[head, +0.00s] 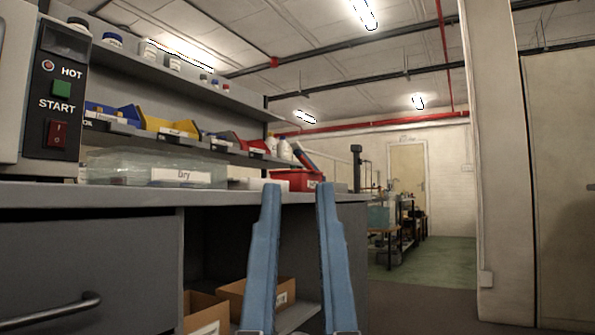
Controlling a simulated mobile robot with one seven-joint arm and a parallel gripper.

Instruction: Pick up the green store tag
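I cannot make out a green store tag in the head view. The only small, clearly green item is a square button (61,88) on a dark panel marked HOT and START at the upper left; it looks like part of the appliance. Two blue upright bars, which appear to be the fingers of my gripper (298,190), rise from the bottom centre in front of the workbench. Their tips are apart with nothing visible held between them. The gripper's base is out of frame.
The grey workbench (120,194) has a drawer (85,270) at left and an open bay with cardboard boxes (258,292). A clear box (120,163) and a red bin (297,181) stand on top. Shelves hold coloured bins. Open floor (435,262) lies right, beside a pillar (496,150).

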